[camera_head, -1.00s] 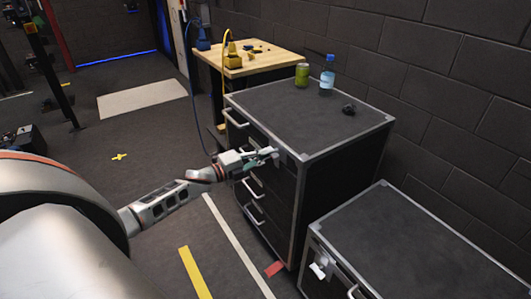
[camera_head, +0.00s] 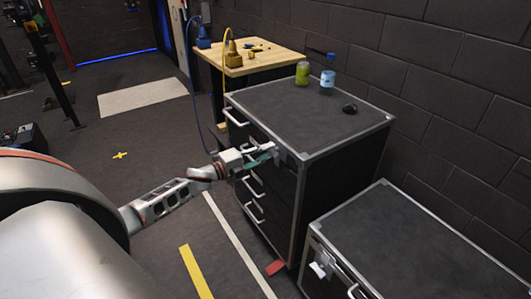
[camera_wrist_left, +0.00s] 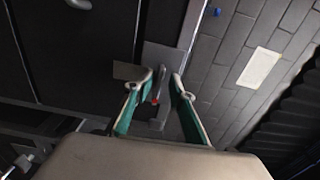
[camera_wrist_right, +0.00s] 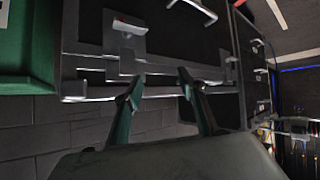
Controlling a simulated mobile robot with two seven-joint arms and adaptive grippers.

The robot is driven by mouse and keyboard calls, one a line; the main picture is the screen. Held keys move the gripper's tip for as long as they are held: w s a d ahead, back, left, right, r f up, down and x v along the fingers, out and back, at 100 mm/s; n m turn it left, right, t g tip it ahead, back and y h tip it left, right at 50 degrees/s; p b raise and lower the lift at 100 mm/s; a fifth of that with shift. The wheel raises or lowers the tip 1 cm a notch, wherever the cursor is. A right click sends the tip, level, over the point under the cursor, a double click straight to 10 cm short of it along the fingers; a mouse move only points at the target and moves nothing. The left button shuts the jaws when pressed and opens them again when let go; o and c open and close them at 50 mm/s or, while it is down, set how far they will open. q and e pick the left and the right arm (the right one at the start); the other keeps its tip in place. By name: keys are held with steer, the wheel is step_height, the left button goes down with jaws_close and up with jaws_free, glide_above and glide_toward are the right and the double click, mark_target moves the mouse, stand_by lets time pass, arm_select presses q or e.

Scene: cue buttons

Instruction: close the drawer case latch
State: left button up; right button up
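The black drawer case (camera_head: 310,105) with silver edges stands mid-view in the head view. Its small grey latch (camera_head: 284,151) is at the front top corner. My left gripper (camera_head: 270,153) is at this latch. In the left wrist view the fingers of my left gripper (camera_wrist_left: 166,76) are apart, with the grey latch lever (camera_wrist_left: 162,107) and a red spot between them; I cannot tell whether they touch it. The latch plate (camera_wrist_left: 162,57) lies beyond the fingertips. My right gripper (camera_wrist_right: 160,77) is open and empty, below a grey latch (camera_wrist_right: 126,30) on a dark case; it is out of the head view.
A green can (camera_head: 302,73), a blue bottle (camera_head: 327,78) and a small dark object (camera_head: 350,107) stand on the case. A lower case (camera_head: 405,245) is in front right. A wooden table (camera_head: 262,57) is behind. The floor at left is largely clear.

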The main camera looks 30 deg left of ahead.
arm_select(q)
steer(key=v, duration=1.2)
steer(key=shift+f, duration=0.1)
steer(key=s+d+f+n+g+y, duration=0.1)
steer(key=s+d+f+n+g, duration=0.1)
steer(key=s+d+f+n, duration=0.4)
steer(key=s+d+f+n+g+y, duration=0.1)
steer(key=s+d+f+n, duration=0.5)
steer(key=d, duration=0.7)
steer(key=s+d+f+n+g+y, duration=0.2)
steer(key=s+d+f+n, duration=0.3)
steer(key=s+d+f, duration=0.3)
steer(key=shift+s+d+n+g, duration=0.4)
steer(key=shift+s+d, duration=0.35)
steer(key=shift+s, duration=0.2)
